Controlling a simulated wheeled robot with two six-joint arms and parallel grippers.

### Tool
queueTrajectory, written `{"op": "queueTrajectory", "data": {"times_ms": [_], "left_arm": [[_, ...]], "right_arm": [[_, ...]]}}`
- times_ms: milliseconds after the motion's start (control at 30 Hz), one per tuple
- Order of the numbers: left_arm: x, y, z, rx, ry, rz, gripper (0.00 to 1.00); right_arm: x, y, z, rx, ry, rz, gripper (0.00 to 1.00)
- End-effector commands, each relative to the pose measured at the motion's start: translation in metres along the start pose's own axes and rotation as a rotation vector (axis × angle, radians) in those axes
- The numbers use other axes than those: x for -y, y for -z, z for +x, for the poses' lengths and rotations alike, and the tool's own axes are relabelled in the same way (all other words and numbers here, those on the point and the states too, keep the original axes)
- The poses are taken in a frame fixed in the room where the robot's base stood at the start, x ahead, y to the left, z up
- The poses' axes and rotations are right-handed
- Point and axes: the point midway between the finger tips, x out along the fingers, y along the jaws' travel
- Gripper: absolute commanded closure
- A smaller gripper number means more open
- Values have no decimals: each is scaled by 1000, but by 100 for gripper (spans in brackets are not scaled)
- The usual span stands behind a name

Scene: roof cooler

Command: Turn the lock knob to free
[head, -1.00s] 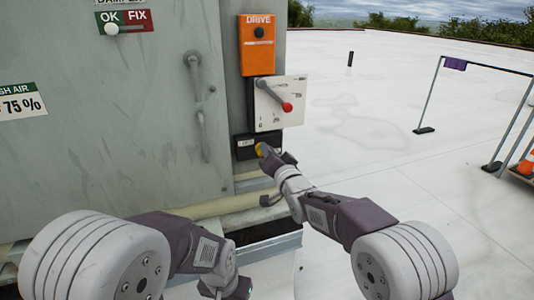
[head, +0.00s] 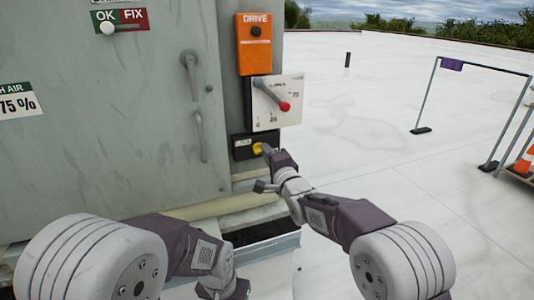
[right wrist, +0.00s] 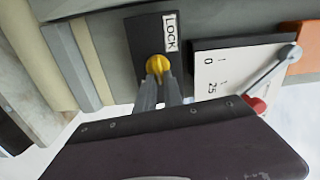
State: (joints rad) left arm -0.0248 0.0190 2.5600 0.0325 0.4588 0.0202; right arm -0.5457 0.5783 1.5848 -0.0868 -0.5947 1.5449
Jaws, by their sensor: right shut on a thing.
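The yellow lock knob (head: 257,148) sits on a black plate (head: 241,142) low on the unit's narrow side panel. In the right wrist view the knob (right wrist: 157,64) shows beside a white LOCK label (right wrist: 171,33). My right gripper (head: 263,150) is at the knob, its two grey fingers (right wrist: 160,90) shut on it. The fingers hide part of the knob, and I cannot read its setting. My left gripper (head: 222,290) is at the bottom of the head view, with its fingertips not clearly seen.
Just above the lock plate is a white dial panel (head: 290,90) with a red-tipped lever (head: 272,95). An orange DRIVE box (head: 254,45) is above that. A grey cabinet door (head: 110,110) with handles is at left. Open white roof (head: 380,120) lies to the right.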

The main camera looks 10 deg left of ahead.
Motion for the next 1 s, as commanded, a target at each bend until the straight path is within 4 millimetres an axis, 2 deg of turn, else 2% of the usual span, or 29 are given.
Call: {"op": "queueTrajectory", "data": {"times_ms": [667,700,733,767,1000], "left_arm": [[0,0,0,0,0,0,64],[0,0,0,0,0,0,64],[0,0,0,0,0,0,64],[0,0,0,0,0,0,64],[0,0,0,0,0,0,64]], "right_arm": [[-2,0,0,0,-3,50,100],[-2,0,0,0,-3,50,77],[-2,0,0,0,-3,50,69],[-2,0,0,0,-3,50,66],[-1,0,0,0,-1,50,66]]}}
